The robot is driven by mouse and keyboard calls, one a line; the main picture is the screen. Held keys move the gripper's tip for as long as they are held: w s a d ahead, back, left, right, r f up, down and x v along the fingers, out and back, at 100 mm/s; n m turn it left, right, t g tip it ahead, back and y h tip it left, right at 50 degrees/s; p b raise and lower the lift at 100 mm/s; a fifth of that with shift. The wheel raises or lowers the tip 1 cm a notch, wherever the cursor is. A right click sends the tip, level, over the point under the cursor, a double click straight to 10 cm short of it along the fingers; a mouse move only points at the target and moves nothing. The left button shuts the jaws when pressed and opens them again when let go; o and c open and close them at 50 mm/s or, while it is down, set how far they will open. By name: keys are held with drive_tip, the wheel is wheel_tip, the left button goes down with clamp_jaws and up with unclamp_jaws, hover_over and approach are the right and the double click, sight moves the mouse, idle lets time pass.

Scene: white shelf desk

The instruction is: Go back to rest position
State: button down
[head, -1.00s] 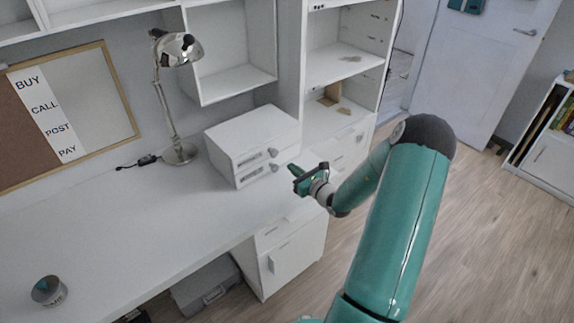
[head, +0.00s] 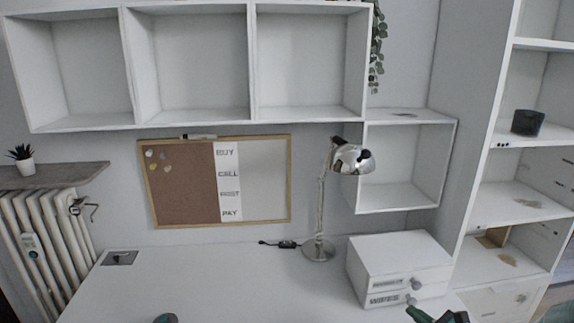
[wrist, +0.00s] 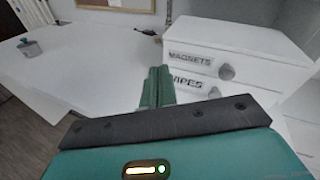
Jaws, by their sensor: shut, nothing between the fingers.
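My gripper (head: 436,317) shows at the bottom edge of the head view, in front of the white drawer box. Most of my arm is out of that view. In the wrist view my gripper's green fingers (wrist: 157,87) are shut together with nothing between them. They point over the white desk (wrist: 110,72), just left of the drawer box (wrist: 240,40). The box's two drawers look closed. Their labels read MAGNETS (wrist: 190,57) and WIPES (wrist: 188,82).
A chrome lamp (head: 354,158) stands left of the drawer box (head: 398,252). A small container (head: 166,318) sits near the desk's front. Open shelves (head: 515,195) rise at the right, and wall cubes (head: 190,120) hang above a pinboard (head: 183,190). The desk middle is clear.

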drive_tip(key=s+a+r+n+g+y, duration=0.1)
drive_tip(key=s+a+r+n+g, duration=0.25)
drive_tip(key=a+n, duration=0.3)
drive_tip(key=s+a+r+n+g, duration=0.3)
drive_tip(key=a+n+g, duration=0.15)
drive_tip(key=a, duration=0.35)
drive_tip(key=s+a+r+n+g+y, duration=0.1)
drive_tip(key=s+a+r+n+g, duration=0.25)
drive_tip(key=a+n, duration=0.3)
drive_tip(key=s+a+r+n+t+h, duration=0.2)
drive_tip(key=s+r+n+h, duration=0.6)
drive_tip(key=s+r+n, duration=0.2)
drive_tip(key=shift+s+n, duration=0.55)
drive_tip(key=shift+s, duration=0.2)
